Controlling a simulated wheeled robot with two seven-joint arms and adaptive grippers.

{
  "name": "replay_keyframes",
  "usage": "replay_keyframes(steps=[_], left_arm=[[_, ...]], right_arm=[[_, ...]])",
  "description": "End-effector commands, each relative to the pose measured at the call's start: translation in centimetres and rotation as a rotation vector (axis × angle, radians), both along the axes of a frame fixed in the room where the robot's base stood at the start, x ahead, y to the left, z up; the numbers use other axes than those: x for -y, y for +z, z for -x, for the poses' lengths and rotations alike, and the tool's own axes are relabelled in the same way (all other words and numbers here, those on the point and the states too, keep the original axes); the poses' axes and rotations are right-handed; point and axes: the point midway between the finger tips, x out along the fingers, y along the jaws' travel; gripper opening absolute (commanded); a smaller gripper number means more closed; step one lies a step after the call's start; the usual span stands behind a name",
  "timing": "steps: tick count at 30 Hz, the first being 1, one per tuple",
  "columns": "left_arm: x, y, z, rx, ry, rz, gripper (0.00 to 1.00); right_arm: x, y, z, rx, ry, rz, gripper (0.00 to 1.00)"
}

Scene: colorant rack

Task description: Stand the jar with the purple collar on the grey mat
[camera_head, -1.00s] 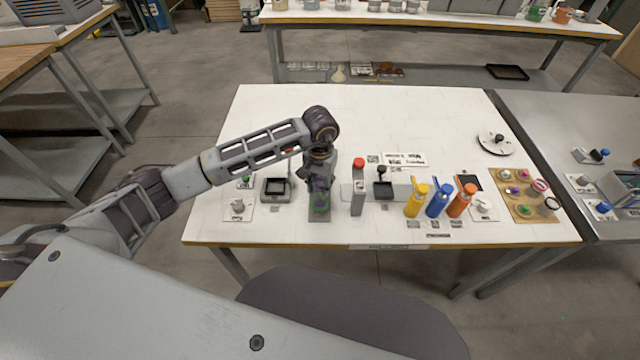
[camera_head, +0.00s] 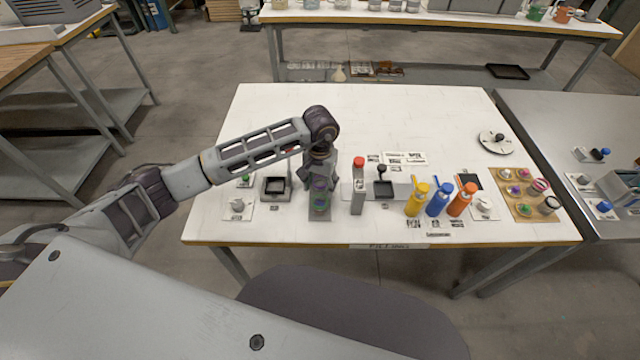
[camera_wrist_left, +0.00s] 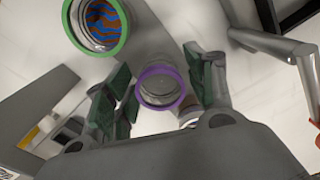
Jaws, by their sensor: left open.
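The jar with the purple collar (camera_wrist_left: 162,88) is clear and looks upright, between the spread finger pads in the left wrist view. In the head view the jar (camera_head: 319,186) is partly hidden by my left gripper (camera_head: 320,178). That gripper (camera_wrist_left: 160,92) is open, with a finger on each side of the jar; whether either pad touches it I cannot tell. A grey mat (camera_head: 320,216) lies under this spot, and the jar appears to stand over its far part.
A grey upright post (camera_head: 357,200) with a red-topped item stands just right. A dark square tray (camera_head: 275,188) is left. Yellow (camera_head: 416,202), blue (camera_head: 438,202) and orange (camera_head: 461,202) bottles stand further right. The white table's back half (camera_head: 400,120) is mostly clear.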

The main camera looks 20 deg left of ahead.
Motion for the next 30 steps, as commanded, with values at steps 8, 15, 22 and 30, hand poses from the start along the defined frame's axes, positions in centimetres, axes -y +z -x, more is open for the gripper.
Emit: replay_keyframes(steps=[8, 15, 22, 30], left_arm=[[0.0, 0.3, 0.0, 0.000, 0.000, 0.000, 0.55], [0.0, 2.6, -0.1, 0.003, -0.002, 0.000, 0.55], [0.0, 5.5, -0.1, 0.003, 0.000, -0.001, 0.55], [0.0, 8.9, -0.1, 0.003, 0.000, -0.001, 0.55]], right_arm=[[0.1, 0.4, 0.0, 0.000, 0.000, 0.001, 0.40], [0.1, 0.0, 0.0, 0.000, 0.000, 0.001, 0.40], [0.1, -0.2, -0.1, 0.001, 0.000, 0.002, 0.40], [0.4, -0.5, -0.3, 0.004, 0.001, 0.004, 0.40]])
